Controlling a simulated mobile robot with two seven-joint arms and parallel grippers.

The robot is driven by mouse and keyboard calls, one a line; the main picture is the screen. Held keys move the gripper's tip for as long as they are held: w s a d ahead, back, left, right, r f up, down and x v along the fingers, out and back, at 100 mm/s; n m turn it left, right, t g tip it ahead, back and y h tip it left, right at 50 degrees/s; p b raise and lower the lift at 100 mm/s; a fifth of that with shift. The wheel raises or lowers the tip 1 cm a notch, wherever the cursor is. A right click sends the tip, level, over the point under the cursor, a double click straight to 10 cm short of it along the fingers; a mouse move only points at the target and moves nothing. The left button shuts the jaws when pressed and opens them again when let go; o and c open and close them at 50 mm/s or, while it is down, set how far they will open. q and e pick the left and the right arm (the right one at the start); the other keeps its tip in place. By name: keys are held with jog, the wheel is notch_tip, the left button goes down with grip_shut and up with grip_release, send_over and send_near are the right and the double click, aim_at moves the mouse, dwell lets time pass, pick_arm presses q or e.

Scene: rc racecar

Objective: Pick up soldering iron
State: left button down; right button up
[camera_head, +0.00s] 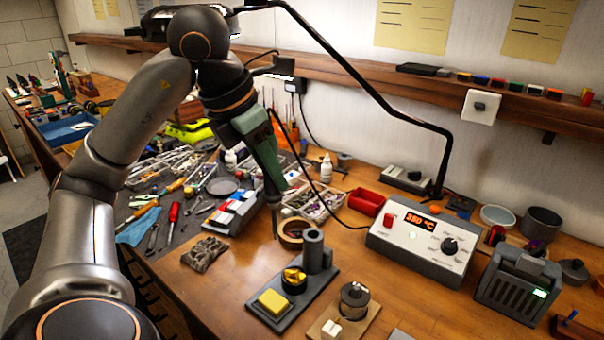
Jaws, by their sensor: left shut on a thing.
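My left arm comes in from the left, bends high and points down over the bench. Its left gripper (271,188) is shut on the soldering iron (275,222), whose thin dark tip points down beside the tape roll. The jaws hide much of the iron's handle. A black cable loops from beside the gripper to the soldering station (422,242), which reads 350 °C. The iron stand (285,312) has an upright grey holder tube (314,250), brass wool and a yellow sponge (273,302). The tip appears apart from the tube, to its left. My right gripper is not in view.
A tape roll (293,230) lies close behind the stand. A red tray (366,202), a solder spool (355,296) and a grey device (517,285) stand to the right. Hand tools crowd the left. A bent black lamp arm (385,108) crosses the back. Some bare wood shows in front.

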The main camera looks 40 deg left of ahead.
pick_arm(q)
jog(key=s+a+b, duration=0.1)
jog(key=s+b, duration=0.4)
jog(key=s, duration=0.4)
jog(key=shift+s+a+b, duration=0.2)
jog(key=shift+s+b, duration=0.05)
jog(key=shift+b, duration=0.15)
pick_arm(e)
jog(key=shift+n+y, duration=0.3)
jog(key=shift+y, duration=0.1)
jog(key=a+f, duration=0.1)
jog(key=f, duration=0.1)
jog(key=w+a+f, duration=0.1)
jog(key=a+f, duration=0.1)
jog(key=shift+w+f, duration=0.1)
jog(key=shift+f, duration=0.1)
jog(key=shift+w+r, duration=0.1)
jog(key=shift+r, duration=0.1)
